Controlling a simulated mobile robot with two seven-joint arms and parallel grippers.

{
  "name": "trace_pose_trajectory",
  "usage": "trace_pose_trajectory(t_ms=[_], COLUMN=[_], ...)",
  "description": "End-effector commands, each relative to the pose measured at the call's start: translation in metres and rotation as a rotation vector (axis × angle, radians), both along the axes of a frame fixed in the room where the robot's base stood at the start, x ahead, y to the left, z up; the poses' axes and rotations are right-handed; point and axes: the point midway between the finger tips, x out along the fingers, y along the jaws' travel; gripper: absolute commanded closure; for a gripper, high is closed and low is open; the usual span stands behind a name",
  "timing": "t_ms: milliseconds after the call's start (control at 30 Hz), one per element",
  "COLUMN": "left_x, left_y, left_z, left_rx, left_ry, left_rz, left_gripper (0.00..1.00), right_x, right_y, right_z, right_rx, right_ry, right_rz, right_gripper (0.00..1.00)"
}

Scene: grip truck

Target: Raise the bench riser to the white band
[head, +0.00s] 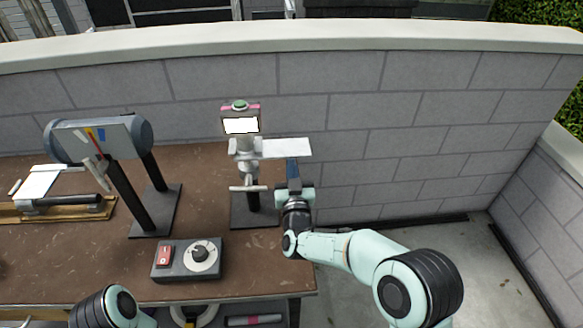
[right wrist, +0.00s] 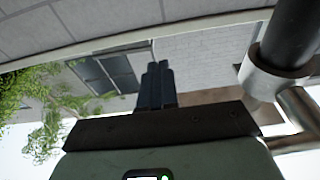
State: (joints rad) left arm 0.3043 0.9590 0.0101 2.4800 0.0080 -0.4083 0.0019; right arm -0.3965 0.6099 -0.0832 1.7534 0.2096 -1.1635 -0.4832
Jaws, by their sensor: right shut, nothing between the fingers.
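What appears to be the bench riser (head: 253,201) stands on the right part of the brown bench. It has a dark base, a grey post, a crossbar handle (head: 248,188) and a flat white plate (head: 286,148) out to the right. Its head carries a white rectangle (head: 241,125) under pink and green parts; I cannot tell whether this is the white band. My right gripper (head: 293,166) is shut and empty, pointing up just below the plate. Its closed fingers (right wrist: 157,85) show in the right wrist view, apart from a metal post and collar (right wrist: 268,75). My left gripper is out of view.
A grey drum (head: 100,138) with coloured stripes stands on two dark legs at left. A control box (head: 187,259) with red switch and dial sits near the front edge. A wooden tray (head: 60,211) lies far left. A block wall (head: 340,90) runs behind; floor right of the bench is clear.

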Motion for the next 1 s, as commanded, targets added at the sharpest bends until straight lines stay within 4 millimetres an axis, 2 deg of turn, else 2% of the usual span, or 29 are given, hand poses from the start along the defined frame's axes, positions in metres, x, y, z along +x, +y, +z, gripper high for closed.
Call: trace_pose_trajectory(t_ms=[1000], left_x=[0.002], left_y=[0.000], left_z=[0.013], left_rx=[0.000], left_ry=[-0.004], left_rz=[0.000], left_gripper=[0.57], right_x=[0.000], right_y=[0.000], right_z=[0.027], right_rx=[0.001], right_ry=[-0.001], right_rz=[0.000], right_gripper=[1.00])
